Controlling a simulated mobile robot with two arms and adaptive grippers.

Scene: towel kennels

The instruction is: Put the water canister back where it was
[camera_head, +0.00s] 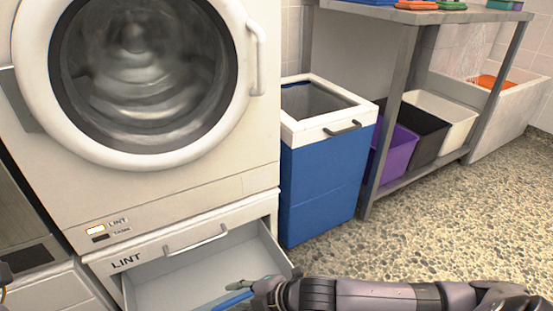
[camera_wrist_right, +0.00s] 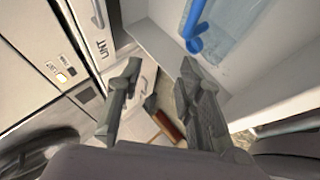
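The water canister has a translucent blue body (camera_wrist_right: 232,28) and a solid blue handle (camera_wrist_right: 194,38) at the top of the right wrist view. In the head view only a blue strip of it (camera_head: 232,301) shows low in the open lint drawer (camera_head: 215,262). My right gripper (camera_head: 254,285) is over the drawer's right part, close to that strip. In the wrist view its fingers (camera_wrist_right: 158,72) are apart with nothing between them, and the handle is beyond their tips. A small dark part at the left edge of the head view may be my left gripper, mostly cut off.
The drawer is under a white machine (camera_head: 245,130) with a round glass door. A blue bin with a white rim (camera_head: 322,185) stands right of it. A metal shelf holds purple, black and white bins (camera_head: 440,115). Pebbled floor (camera_head: 450,220) is clear at right.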

